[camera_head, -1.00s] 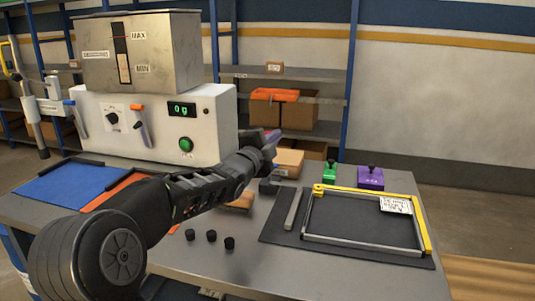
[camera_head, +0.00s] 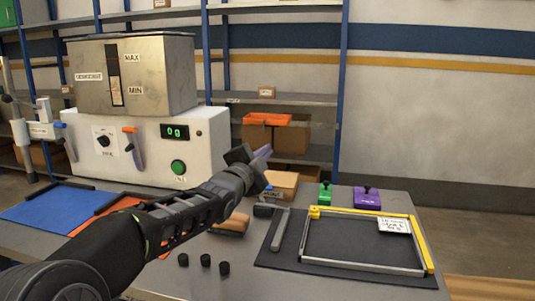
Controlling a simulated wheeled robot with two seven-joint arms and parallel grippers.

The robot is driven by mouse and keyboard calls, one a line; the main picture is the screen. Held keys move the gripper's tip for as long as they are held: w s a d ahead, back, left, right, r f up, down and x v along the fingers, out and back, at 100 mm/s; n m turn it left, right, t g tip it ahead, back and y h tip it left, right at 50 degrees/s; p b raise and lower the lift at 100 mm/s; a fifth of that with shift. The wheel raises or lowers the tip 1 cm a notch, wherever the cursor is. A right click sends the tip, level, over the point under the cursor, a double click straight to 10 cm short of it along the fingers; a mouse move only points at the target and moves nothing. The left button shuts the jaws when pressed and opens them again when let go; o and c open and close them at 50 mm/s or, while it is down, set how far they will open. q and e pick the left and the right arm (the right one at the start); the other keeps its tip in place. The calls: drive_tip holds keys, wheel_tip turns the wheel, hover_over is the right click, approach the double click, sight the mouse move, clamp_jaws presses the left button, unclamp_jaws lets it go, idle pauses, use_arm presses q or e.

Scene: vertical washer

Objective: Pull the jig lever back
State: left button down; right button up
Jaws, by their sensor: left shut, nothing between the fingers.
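The jig is a rectangular frame (camera_head: 362,268) of grey and yellow bars on a black mat (camera_head: 275,259) at the right of the table. A separate grey bar (camera_head: 280,230) lies along the mat's left side, with a small dark block (camera_head: 264,210) by its far end. This bar looks like the lever, but I cannot tell for sure. My left gripper (camera_head: 264,153) is shut and empty, raised above the table between the white machine and the jig. It appears apart from the bar. My right gripper is not in view.
The white machine (camera_head: 205,140) with a steel tank (camera_head: 178,75) stands at the back left. Several small black pegs (camera_head: 206,260) stand at the front. A green block (camera_head: 325,195) and a purple block (camera_head: 367,198) stand behind the jig.

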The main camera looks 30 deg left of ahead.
use_arm(q)
drive_tip(key=s+d, duration=0.1)
drive_tip(key=s, duration=0.5)
drive_tip(key=shift+s+f, duration=0.35)
drive_tip(key=shift+f, duration=0.1)
